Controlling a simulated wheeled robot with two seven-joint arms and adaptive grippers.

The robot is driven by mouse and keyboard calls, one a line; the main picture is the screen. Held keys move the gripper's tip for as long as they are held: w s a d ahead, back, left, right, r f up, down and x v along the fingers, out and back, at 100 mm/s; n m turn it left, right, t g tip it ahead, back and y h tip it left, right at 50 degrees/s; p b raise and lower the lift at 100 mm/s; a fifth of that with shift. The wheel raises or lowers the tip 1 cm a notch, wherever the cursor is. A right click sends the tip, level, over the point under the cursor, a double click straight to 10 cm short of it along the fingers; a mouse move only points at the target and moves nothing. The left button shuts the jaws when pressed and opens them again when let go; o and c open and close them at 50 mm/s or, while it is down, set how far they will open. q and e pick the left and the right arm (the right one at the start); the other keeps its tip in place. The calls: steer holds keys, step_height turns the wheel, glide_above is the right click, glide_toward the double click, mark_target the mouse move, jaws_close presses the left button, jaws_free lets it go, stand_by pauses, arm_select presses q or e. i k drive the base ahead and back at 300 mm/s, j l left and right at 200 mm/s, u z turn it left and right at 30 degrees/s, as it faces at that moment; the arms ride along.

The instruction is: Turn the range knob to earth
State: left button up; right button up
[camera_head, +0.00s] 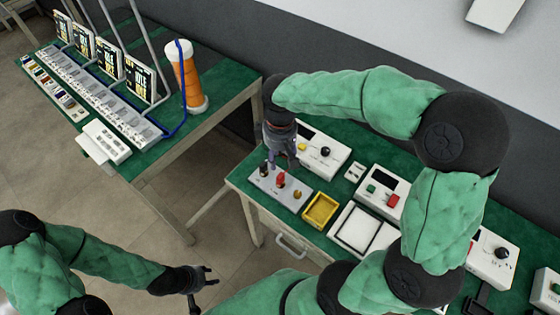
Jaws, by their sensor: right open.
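Several controls could be the range knob, and their labels are too small to read. A white box (334,166) at the left of the green bench carries a black knob (326,151) and a yellow button (302,147). In front of it, a grey plate (262,182) carries a black knob (264,168), a red one (281,181) and a small brass-coloured one. My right gripper (281,163) is open and points down just above the back of this plate, hiding part of the box. I cannot tell whether it touches anything. My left gripper (210,275) is open and empty, low over the floor.
A yellow tray (307,221), a white tray (338,237) and a box with green and red buttons (401,191) stand to the right on the bench. Another table at the left holds display panels (141,80) and an orange-white canister (196,98) with a blue hose. Floor separates the tables.

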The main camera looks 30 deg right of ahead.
mark_target(324, 150)
steer(key=z, duration=1.4)
